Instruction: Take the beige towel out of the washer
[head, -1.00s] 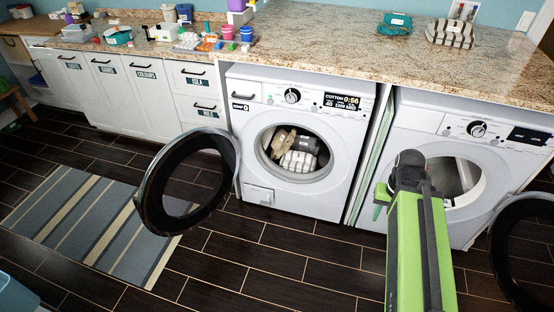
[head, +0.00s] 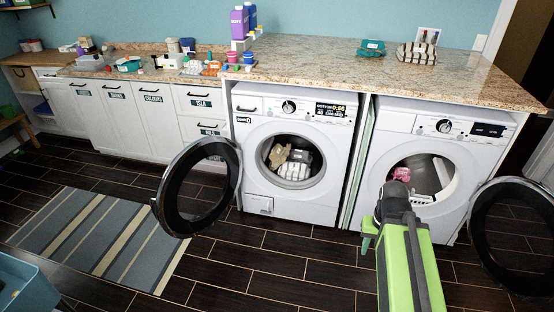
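The left machine, a white washer (head: 262,193) with a lit display, stands under the counter with its round door (head: 160,197) swung open to the left. In its drum are a beige towel (head: 281,154) at the left, a striped white-and-grey cloth (head: 290,169) in front and a dark grey cloth (head: 301,157) at the right. The beige towel lies partly against the others. My green arm reaches up from the lower right, in front of the right machine. My gripper (head: 368,232) is apart from the washer; its fingers are mostly hidden, so its opening is unclear.
The right machine (head: 387,160) is also open, with something pink (head: 400,174) inside; its door (head: 512,230) swings right. A striped rug (head: 95,235) lies at left. The dark floor before the washer is clear. Folded cloths (head: 416,54) and bottles (head: 238,22) are on the counter.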

